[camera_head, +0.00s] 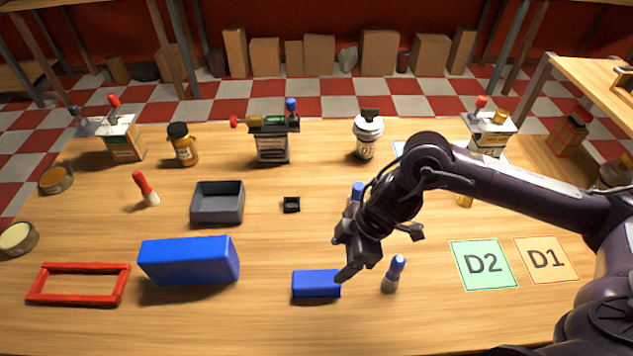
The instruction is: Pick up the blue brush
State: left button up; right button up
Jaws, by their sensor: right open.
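A third blue-topped piece (291,109) stands at the dark-topped box at the back. My right gripper (350,256) is open and tilted downward, above the right end of the small blue block and left of the nearest blue brush. It looks apart from that brush; whether it touches the block I cannot tell. My left gripper is out of view.
The small blue block (314,285) lies below the gripper. A large blue block (190,261), red frame (78,284), grey tray (217,203) and red brush (145,188) are left. Cards D2 (484,264) and D1 (547,260) lie right. Bottles and boxes line the back.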

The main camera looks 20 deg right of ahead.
aim_at(389, 283)
jog(key=k, duration=1.5)
